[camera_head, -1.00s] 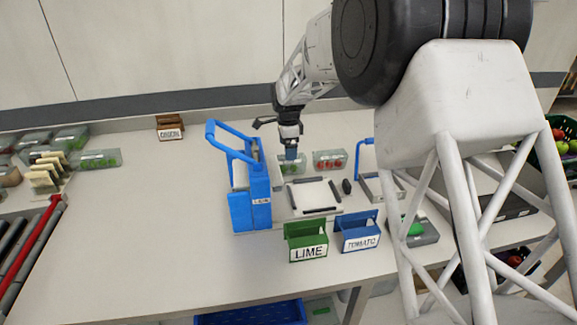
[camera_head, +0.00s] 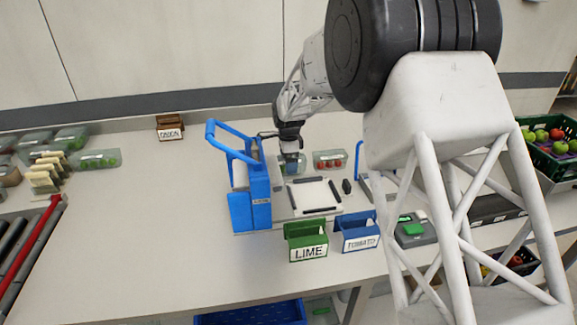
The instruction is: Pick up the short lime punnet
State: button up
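A small clear punnet with greenish contents (camera_head: 301,168) stands on the white table behind the white plate, partly hidden by my gripper; it may be the short lime punnet. My gripper (camera_head: 291,168) points down right at it, its tip overlapping the punnet in the picture. I cannot tell whether its fingers are open or shut, or touch the punnet. Another clear punnet with green fruit (camera_head: 96,160) lies at the far left.
A blue-handled machine (camera_head: 249,195) stands close left of my gripper. A punnet with red fruit (camera_head: 329,160) is just right. A green LIME box (camera_head: 308,240) and a blue TOMATO box (camera_head: 358,233) stand in front. The table's left middle is clear.

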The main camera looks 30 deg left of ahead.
jog(key=shift+f, duration=0.35)
dwell(0.3)
jog(key=c, duration=1)
